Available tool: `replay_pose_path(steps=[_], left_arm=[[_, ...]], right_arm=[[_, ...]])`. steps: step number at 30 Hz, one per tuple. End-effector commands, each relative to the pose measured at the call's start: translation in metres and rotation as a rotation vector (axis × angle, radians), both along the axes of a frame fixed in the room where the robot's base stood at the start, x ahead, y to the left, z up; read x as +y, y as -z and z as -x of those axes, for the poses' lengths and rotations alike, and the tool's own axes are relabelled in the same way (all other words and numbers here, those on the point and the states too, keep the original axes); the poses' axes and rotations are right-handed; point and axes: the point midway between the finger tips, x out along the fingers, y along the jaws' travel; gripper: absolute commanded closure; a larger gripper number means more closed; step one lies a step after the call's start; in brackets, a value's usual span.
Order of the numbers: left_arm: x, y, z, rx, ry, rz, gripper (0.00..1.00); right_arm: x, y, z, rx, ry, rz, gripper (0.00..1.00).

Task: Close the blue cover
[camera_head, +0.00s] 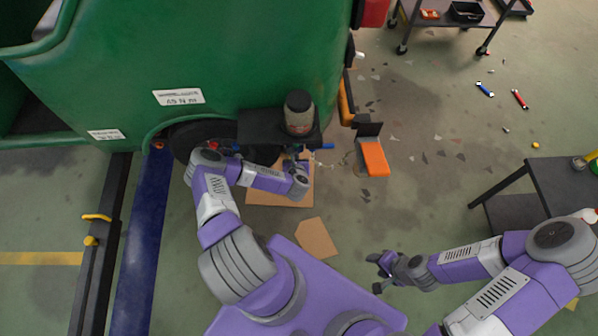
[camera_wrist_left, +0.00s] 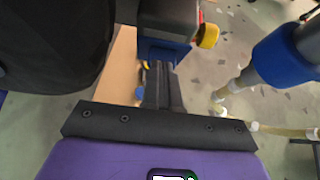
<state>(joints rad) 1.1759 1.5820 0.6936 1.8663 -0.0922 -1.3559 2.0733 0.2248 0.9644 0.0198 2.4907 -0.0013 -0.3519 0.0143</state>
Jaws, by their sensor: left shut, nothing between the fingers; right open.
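Two blue parts show in the left wrist view: a blue-sided dark box (camera_wrist_left: 165,48) with a yellow knob, just beyond my fingertips, and a blue collar (camera_wrist_left: 285,58) on a grey rod at the right. I cannot tell which one is the cover, or whether it is open. In the head view a small blue piece (camera_head: 324,146) shows under the black shelf's edge. My left gripper (camera_head: 294,158) is shut and empty below that shelf; its fingers (camera_wrist_left: 161,82) point at the box. Whether they touch it is unclear. My right gripper (camera_head: 380,266) is open and empty above the floor.
The green vehicle (camera_head: 230,60) fills the upper left, with a dark wheel beside my left arm. A jar (camera_head: 298,113) stands on the black shelf (camera_head: 258,126). An orange block (camera_head: 374,158) is to its right. A dark table (camera_head: 565,182) stands far right. The floor between is mostly clear.

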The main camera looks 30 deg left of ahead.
Motion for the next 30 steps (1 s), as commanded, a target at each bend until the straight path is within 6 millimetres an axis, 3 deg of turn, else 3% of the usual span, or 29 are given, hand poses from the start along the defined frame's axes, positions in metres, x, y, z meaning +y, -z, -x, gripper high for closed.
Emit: replay_pose_path(steps=[15, 30], left_arm=[[0.0, -0.001, -0.001, 0.0, 0.001, 0.0, 1.0], [-0.002, -0.017, 0.0, 0.0, 0.002, 0.0, 1.0]], right_arm=[[0.0, -0.001, 0.0, 0.0, 0.0, 0.0, 0.48], [0.0, -0.015, 0.0, 0.0, 0.0, 0.0, 0.48]])
